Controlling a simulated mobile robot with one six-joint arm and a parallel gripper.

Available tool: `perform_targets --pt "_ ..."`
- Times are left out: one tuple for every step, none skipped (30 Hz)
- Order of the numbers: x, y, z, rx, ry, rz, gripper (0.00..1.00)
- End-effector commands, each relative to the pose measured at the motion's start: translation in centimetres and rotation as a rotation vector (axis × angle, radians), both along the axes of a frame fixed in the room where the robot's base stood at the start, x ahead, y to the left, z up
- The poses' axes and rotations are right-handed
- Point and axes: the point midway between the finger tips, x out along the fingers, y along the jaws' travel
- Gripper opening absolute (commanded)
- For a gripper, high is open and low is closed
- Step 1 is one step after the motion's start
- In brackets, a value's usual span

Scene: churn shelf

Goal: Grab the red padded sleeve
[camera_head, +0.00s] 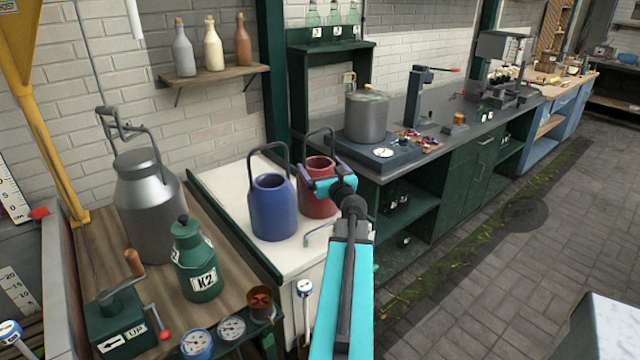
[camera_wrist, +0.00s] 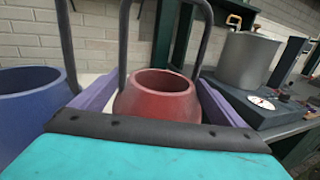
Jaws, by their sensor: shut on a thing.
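The red padded sleeve (camera_head: 318,203) is a red, open-topped, can-shaped holder with a tall dark loop handle. It stands on the white counter (camera_head: 262,184), right of a similar blue sleeve (camera_head: 273,208). My gripper (camera_head: 322,182) reaches it from the front right, with its purple fingers on either side of the upper body. In the wrist view the red sleeve (camera_wrist: 157,98) sits between the two purple fingers, and my gripper (camera_wrist: 152,100) is shut on it. Its lower front is hidden by my gripper's teal body. The blue sleeve (camera_wrist: 32,98) is close to the left finger.
A grey pot (camera_head: 366,115) stands on a scale (camera_head: 380,155) on the dark bench to the right. A metal milk can (camera_head: 148,205) and a green K2 can (camera_head: 194,262) stand left on a wooden table. A shelf with bottles (camera_head: 215,74) hangs above.

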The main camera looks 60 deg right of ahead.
Motion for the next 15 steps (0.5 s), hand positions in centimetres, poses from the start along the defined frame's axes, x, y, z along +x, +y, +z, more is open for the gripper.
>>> perform_targets --pt "0.0 0.0 0.0 0.0 0.0 0.0 0.51" --pt "0.0 0.0 0.0 0.0 0.0 0.0 0.51" --pt "0.0 0.0 0.0 0.0 0.0 0.0 0.51" --pt "0.0 0.0 0.0 0.0 0.0 0.0 0.51" --pt "0.0 0.0 0.0 0.0 0.0 0.0 0.51" --pt "0.0 0.0 0.1 0.0 0.0 0.0 0.51" --pt "0.0 0.0 0.1 0.0 0.0 0.0 0.51" --pt "0.0 0.0 0.2 -0.001 0.001 0.0 0.51" --pt "0.0 0.0 0.3 -0.001 0.001 0.0 0.51" --pt "0.0 0.0 0.5 -0.001 -0.001 0.0 0.51" --pt "0.0 0.0 0.6 -0.001 -0.001 0.001 0.51" --pt "0.1 0.0 0.9 -0.001 -0.001 0.001 0.51" --pt "0.1 0.0 1.1 -0.001 -0.002 0.001 0.51" --pt "0.1 0.0 1.4 -0.003 0.0 0.001 0.51" --pt "0.1 0.0 1.8 -0.002 -0.001 0.001 0.51"
